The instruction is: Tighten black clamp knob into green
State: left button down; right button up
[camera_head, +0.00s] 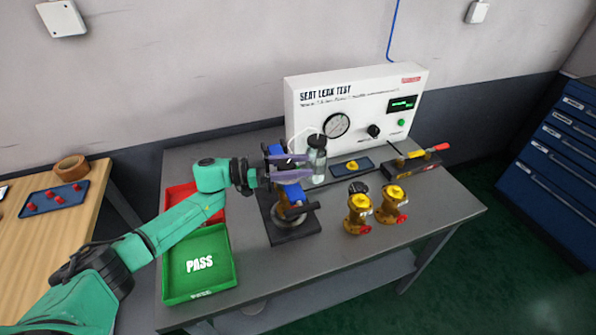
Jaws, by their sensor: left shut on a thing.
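The clamp stand, with a blue upright (294,191) on a dark base plate (292,233), stands on the grey bench. A round metal part sits low on it. My left gripper (299,168) reaches in from the left at the top of the blue clamp. Its purple-grey fingers are around something there, and the gripper is shut on what seems to be the black clamp knob. The knob is mostly hidden by the fingers. I cannot make out a green mark on the clamp. My right gripper is not in view.
A clear bottle with a black top (316,160) stands just right of the fingers. Behind is the white seat leak test panel (357,108). Two brass valves (359,212) (392,205) stand to the right. A green PASS tray (199,290) and a red tray (180,194) lie left.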

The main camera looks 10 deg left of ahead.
pick_arm(q)
jog(key=shift+s+f+m+g+h+b, duration=0.1)
jog(key=shift+f+m+g+h+b, duration=0.2)
jog(key=shift+m+g+b, duration=0.45)
jog(key=shift+s+r+m+g+b, duration=0.2)
jog(key=shift+m+g+b, duration=0.15)
jog(key=shift+g+b, duration=0.35)
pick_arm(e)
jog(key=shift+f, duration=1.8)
pick_arm(q)
jog(key=shift+c, duration=1.4)
grip_release()
